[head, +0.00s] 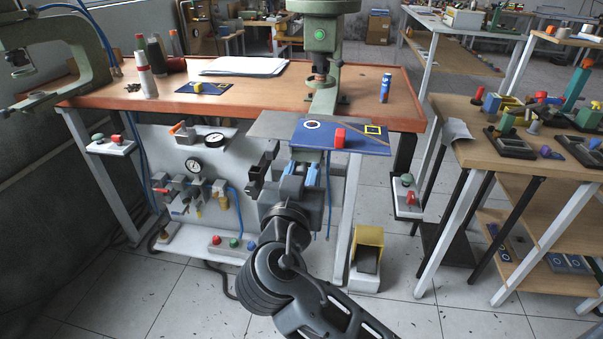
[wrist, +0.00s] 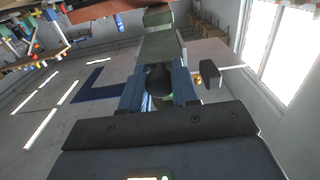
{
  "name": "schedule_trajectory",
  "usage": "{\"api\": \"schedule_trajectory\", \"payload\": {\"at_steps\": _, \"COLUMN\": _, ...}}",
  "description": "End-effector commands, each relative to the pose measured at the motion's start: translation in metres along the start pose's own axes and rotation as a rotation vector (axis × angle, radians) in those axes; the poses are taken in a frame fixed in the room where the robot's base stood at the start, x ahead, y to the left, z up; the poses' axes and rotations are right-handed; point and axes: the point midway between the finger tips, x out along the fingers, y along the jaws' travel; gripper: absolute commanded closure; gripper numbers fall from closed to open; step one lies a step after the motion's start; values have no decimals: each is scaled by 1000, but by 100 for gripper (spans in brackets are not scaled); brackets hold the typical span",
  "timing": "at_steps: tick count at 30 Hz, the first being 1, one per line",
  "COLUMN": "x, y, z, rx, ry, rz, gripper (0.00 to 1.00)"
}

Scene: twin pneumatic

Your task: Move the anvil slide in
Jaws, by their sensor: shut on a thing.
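The anvil slide appears to be the pale green-grey bar (head: 323,103) running forward from under the press head (head: 320,48); it also shows in the wrist view (wrist: 160,46). My gripper (head: 306,160) is at the table's front edge, below the blue plate. In the wrist view its two blue fingers (wrist: 158,88) close around a dark round knob (wrist: 158,79) at the near end of the bar. In the head view the knob is hidden by the plate and my gripper.
A dark bracket (head: 257,182) is close on the left. A button box (head: 407,197) hangs at the right. A yellow-hooded pedal (head: 367,258) stands on the floor.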

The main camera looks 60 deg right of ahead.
Motion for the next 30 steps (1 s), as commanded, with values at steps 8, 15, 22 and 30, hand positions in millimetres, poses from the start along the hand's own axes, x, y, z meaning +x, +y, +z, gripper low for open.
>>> {"api": "schedule_trajectory", "payload": {"at_steps": 8, "x": 39, "y": 0, "z": 3, "rx": 3, "ry": 1, "rz": 6, "gripper": 100}}
{"api": "schedule_trajectory", "payload": {"at_steps": 15, "x": 83, "y": 0, "z": 1, "rx": 1, "ry": 0, "rz": 2, "gripper": 100}}
{"api": "schedule_trajectory", "payload": {"at_steps": 22, "x": 88, "y": 0, "z": 0, "rx": -1, "ry": 0, "rz": -1, "gripper": 100}}
{"api": "schedule_trajectory", "payload": {"at_steps": 30, "x": 87, "y": 0, "z": 0, "rx": -1, "ry": 0, "rz": -1, "gripper": 57}}
